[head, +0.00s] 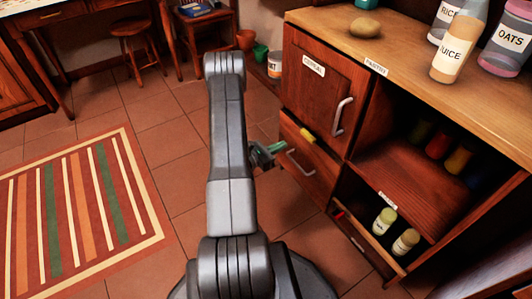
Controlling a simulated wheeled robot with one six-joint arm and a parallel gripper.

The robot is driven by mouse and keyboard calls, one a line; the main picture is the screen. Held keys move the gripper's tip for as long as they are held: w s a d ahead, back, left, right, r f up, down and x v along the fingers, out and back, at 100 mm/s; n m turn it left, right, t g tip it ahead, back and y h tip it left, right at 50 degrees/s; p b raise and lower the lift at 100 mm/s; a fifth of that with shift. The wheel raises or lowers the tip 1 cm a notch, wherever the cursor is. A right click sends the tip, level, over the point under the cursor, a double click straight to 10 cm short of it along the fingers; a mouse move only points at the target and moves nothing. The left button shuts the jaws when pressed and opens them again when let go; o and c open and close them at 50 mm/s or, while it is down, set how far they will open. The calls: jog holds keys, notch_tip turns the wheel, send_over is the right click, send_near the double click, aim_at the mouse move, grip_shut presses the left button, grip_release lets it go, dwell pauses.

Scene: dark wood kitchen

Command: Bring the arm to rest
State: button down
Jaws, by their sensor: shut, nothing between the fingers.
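My arm stands raised and bent in the middle of the head view, with its elbow at the top. My gripper (276,150) shows partly at the right of the arm, small and partly hidden behind it. It is shut and empty. It is in front of the wooden cabinet, left of the lower drawer's handle (301,162). I cannot tell whether it touches the drawer front.
The cabinet (320,87) has a closed door marked CEREAL and an open shelf (420,160). Bottles and a potato-like lump (364,28) stand on its counter. A striped rug (80,215) lies left on the tiled floor. A stool (134,40) and chair stand behind.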

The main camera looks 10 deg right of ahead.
jog(key=shift+p+v, duration=0.45)
jog(key=shift+v, duration=2.25)
jog(key=shift+w+d, duration=0.1)
